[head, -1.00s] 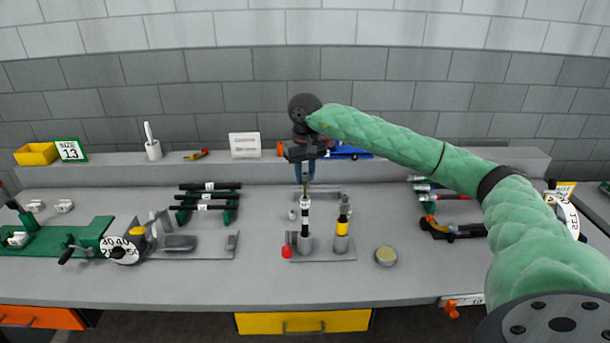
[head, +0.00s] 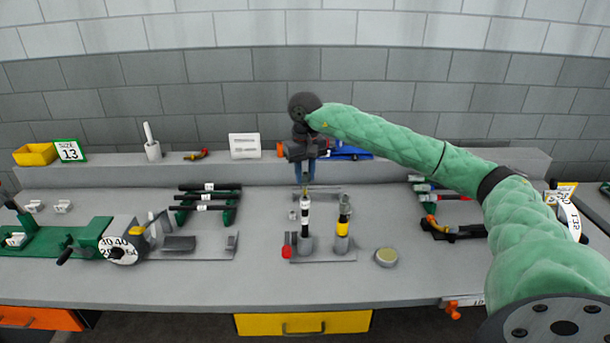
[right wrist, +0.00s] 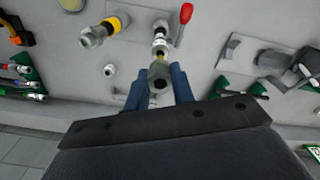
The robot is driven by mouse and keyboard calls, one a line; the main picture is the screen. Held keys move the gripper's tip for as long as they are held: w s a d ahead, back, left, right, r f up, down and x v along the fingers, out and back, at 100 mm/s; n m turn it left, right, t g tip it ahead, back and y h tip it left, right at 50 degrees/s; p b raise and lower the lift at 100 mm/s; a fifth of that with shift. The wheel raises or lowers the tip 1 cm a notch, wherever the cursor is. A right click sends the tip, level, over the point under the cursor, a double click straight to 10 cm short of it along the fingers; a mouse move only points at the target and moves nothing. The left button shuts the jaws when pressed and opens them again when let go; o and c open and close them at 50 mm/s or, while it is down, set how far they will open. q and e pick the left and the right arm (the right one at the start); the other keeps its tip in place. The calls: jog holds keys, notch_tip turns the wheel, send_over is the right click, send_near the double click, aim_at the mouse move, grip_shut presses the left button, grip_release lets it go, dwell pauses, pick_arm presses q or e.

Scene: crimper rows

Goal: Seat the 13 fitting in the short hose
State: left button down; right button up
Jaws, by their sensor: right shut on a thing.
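My right gripper (head: 305,180) has blue fingers shut on a metal hex fitting (right wrist: 160,76), which points down between the fingertips. Below it a black short hose (head: 305,226) with a white band stands upright in a grey holder. The fitting is roughly in line with the hose's top end; I cannot tell whether they touch. In the right wrist view the hose's white-banded top (right wrist: 160,42) shows just beyond the fitting. My left gripper is in neither current view.
A second upright hose with a yellow band (head: 342,228) stands close on the right. A red handle (head: 287,251) is on the holder's left. A round tin (head: 386,257) lies further right. A "SIZE 13" sign (head: 70,150) stands at the back left.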

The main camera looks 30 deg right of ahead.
aim_at(305, 186)
jog(key=shift+b, duration=0.4)
dwell(0.9)
jog(key=shift+f+b, duration=1.9)
jog(key=shift+f, duration=0.3)
jog(key=o, duration=1.1)
jog(key=shift+r+b, duration=1.2)
jog(key=shift+r, duration=2.7)
